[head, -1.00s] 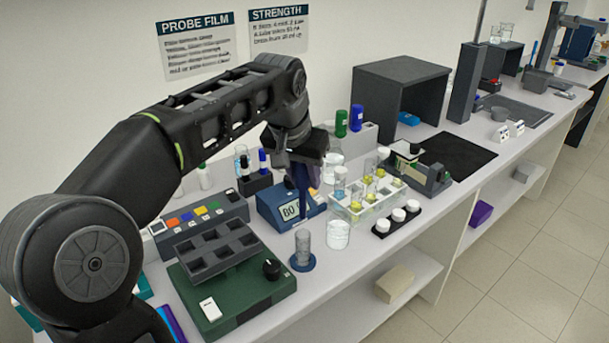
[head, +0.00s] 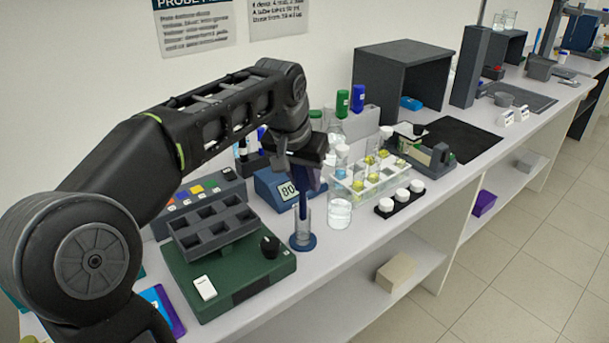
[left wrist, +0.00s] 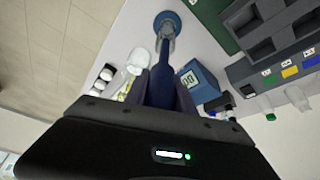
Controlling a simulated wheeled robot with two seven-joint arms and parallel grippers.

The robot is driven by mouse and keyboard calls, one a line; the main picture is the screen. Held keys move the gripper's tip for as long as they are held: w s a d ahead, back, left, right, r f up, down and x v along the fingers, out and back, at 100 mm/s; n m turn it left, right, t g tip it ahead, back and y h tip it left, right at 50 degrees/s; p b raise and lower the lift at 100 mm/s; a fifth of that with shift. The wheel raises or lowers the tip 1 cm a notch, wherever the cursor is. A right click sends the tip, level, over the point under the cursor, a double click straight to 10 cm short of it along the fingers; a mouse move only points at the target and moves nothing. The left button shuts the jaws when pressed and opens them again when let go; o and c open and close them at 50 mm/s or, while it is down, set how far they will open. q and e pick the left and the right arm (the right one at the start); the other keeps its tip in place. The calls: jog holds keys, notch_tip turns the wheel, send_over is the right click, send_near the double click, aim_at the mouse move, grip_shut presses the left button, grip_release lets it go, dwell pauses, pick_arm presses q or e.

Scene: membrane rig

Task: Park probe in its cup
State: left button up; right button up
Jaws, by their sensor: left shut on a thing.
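My left gripper (head: 302,160) is shut on the dark blue probe (head: 302,203), which hangs upright with its thin end down. The cup (head: 302,241), a clear tube on a round blue base, stands at the bench's front edge directly below the gripper. In the head view the probe's tip overlaps the cup's mouth; I cannot tell how far inside it is. In the left wrist view the probe (left wrist: 166,65) runs from between the fingers toward the cup (left wrist: 166,22). My right gripper is not in view.
A blue meter (head: 270,188) stands close behind the probe. A beaker (head: 340,212) and a vial rack (head: 372,183) stand to the right. A green box with a black knob (head: 235,278) is left of the cup. The floor lies beyond the front edge.

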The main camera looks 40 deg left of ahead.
aim_at(299, 182)
pick_arm(q)
jog(key=shift+f+b, duration=2)
jog(key=shift+f, duration=0.8)
jog(key=shift+f, duration=0.15)
jog(key=o, duration=1.2)
jog(key=shift+v, duration=3.95)
jog(key=shift+w, duration=0.1)
